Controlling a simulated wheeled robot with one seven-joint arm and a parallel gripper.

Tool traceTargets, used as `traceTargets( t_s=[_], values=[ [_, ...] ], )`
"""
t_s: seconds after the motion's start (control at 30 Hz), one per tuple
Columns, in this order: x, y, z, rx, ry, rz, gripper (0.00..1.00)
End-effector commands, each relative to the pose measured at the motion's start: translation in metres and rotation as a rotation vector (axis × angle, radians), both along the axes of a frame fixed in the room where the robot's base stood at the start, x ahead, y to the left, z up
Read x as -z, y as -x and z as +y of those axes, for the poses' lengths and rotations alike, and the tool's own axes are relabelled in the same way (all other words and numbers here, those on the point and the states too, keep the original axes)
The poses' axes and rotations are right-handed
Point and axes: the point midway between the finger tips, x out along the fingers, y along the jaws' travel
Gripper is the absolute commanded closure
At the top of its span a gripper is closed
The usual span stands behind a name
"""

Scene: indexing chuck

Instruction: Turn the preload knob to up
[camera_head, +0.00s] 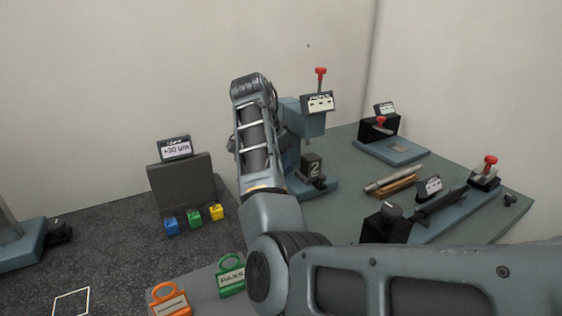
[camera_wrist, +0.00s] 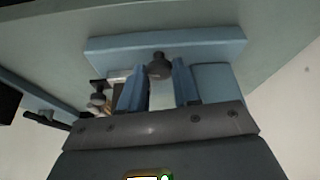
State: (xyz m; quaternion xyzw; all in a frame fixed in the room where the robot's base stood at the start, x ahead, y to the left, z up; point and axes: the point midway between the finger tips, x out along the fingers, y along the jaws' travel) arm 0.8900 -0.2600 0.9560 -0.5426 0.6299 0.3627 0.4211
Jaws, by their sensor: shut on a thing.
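In the wrist view, my gripper (camera_wrist: 158,72) has its two blue fingers on either side of a dark round knob (camera_wrist: 159,66) and is shut on it. The knob stands in front of a pale blue plate (camera_wrist: 205,42); its pointer and any marking are not readable. In the head view, my arm hides my gripper and this knob. The blue press-like fixture (camera_head: 303,118) with a red-topped lever and a small label stands just right of my arm. A black block marked 2 (camera_head: 312,168) is on its base.
Right on the green table, a black-knobbed fixture (camera_head: 388,222), a wooden tray with a metal rod (camera_head: 390,183) and a red-handled fixture (camera_head: 393,148) stand close together. At left are a display sign (camera_head: 178,150), several small coloured blocks, and orange (camera_head: 170,300) and green (camera_head: 232,277) tags.

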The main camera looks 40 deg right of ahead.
Motion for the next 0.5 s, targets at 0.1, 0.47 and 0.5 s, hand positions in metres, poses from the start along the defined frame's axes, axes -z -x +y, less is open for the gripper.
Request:
traceTargets(
  t_s=[0.1,0.47,0.5],
  values=[
    [-0.0002,0.0000,0.0001,0.000,0.000,0.000,0.99],
    [-0.0038,0.0032,-0.0007,-0.209,0.001,0.003,0.99],
    [-0.0034,0.0032,-0.0007,-0.231,0.001,0.002,0.99]
  ],
)
